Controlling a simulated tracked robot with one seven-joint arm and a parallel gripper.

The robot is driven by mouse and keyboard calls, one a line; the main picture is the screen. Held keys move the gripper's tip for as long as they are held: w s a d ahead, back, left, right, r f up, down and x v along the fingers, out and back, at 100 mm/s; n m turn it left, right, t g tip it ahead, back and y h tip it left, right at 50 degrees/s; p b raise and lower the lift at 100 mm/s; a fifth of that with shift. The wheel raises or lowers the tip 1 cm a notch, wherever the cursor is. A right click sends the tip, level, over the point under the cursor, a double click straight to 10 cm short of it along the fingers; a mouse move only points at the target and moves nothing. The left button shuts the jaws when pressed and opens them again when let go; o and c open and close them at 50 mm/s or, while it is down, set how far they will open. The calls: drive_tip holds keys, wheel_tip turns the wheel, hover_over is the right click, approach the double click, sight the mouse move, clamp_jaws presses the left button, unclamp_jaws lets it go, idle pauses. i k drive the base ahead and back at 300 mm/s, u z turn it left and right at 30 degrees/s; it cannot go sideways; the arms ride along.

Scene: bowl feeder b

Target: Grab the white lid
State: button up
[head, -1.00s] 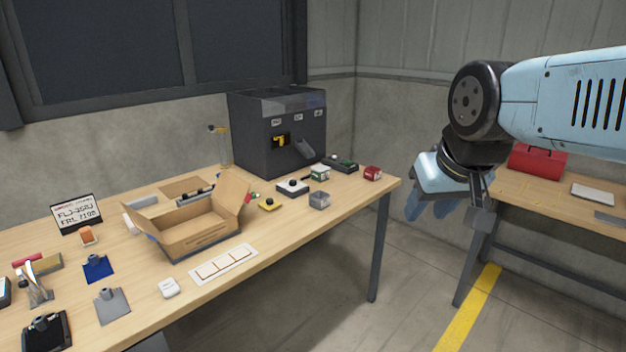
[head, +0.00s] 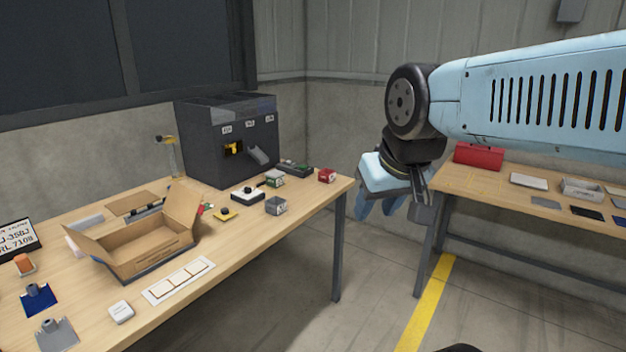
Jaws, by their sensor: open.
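A small white square piece (head: 121,312) lies near the front edge of the left table. It may be the white lid, but I cannot tell for sure. A pale strip with three white squares (head: 179,280) lies just right of it. Another white piece (head: 82,238) is partly hidden behind the open cardboard box. My gripper (head: 379,207), with blue fingers, hangs pointing down beyond the right end of the left table, over the floor gap. It is open, appears empty, and is far from all these white pieces.
The open cardboard box (head: 146,247) stands mid-table. A dark feeder machine (head: 229,143) stands at the back, with a grey cup (head: 276,206) and several small parts before it. A second table (head: 533,205) at right holds a red toolbox (head: 479,156) and trays.

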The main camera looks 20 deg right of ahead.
sight(275, 174)
drive_tip(key=z, duration=0.35)
drive_tip(key=i, duration=1.4)
drive_tip(key=z, duration=0.3)
drive_tip(key=i, duration=0.95)
drive_tip(key=u, duration=0.25)
